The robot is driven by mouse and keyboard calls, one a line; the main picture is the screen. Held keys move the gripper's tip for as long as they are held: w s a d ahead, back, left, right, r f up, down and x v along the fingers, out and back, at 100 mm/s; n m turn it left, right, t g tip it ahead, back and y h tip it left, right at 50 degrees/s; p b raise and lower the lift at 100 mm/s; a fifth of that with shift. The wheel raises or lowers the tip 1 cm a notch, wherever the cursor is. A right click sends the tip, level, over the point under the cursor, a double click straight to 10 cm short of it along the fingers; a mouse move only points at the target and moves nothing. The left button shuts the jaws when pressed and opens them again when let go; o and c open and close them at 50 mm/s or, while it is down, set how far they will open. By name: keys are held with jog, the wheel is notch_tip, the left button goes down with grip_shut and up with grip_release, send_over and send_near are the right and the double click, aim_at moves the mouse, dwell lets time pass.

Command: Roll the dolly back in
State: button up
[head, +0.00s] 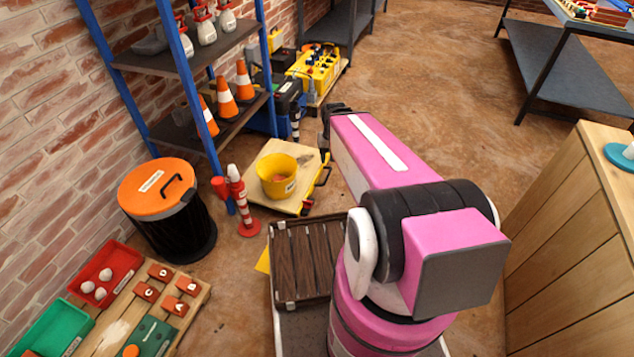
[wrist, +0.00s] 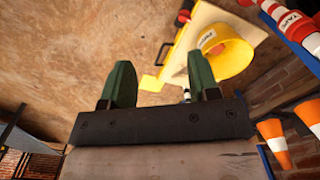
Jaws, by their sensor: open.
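A low dolly (head: 262,163) with a pale wooden deck stands on the floor beside the blue-posted shelf. A yellow bucket (head: 277,178) sits on it, and a yellow and black handle (head: 322,172) shows along its right edge. In the wrist view the deck (wrist: 205,17), bucket (wrist: 226,52) and handle (wrist: 166,50) appear at upper right, beyond the fingertips. My gripper (wrist: 160,78) has two green fingers, spread apart with nothing between them. In the head view its dark end (head: 333,112) is partly hidden by my pink arm, above and behind the dolly's right side.
A red-and-white post (head: 240,205) stands close to the dolly's front left. The shelf (head: 190,55) holds cones and spray bottles. A black bin (head: 170,212) with an orange lid stands left. A wooden cabinet (head: 575,240) is at right. Open floor (head: 440,90) lies behind my arm.

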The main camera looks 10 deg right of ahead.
aim_at(254, 167)
jog(key=shift+y, duration=0.6)
jog(key=w+f, duration=0.4)
jog(key=shift+w+a+f, duration=0.15)
jog(key=shift+f, duration=0.05)
grip_shut()
jog(key=w+d+f+m+t+y, duration=0.2)
jog(key=w+f, duration=0.4)
jog(key=f, duration=0.5)
jog(key=w+d+f+m+t+y, duration=0.1)
jog(key=w+d+f+m+y, duration=0.15)
jog(key=w+f, duration=0.6)
jog(key=w+d+f+m+t+y, duration=0.2)
jog(key=w+f, duration=0.3)
jog(key=f, duration=0.7)
jog(key=shift+n, duration=0.25)
jog(key=x, duration=0.9)
jog(key=shift+s+a+f, duration=0.2)
jog(key=shift+a+f, duration=0.1)
jog(key=shift+a, duration=0.05)
jog(key=w+a, duration=0.6)
jog(key=a, duration=0.4)
jog(key=w+a, duration=0.6)
jog(key=a, duration=0.4)
jog(key=w+a, duration=0.6)
jog(key=a, duration=0.5)
jog(key=shift+s, duration=0.1)
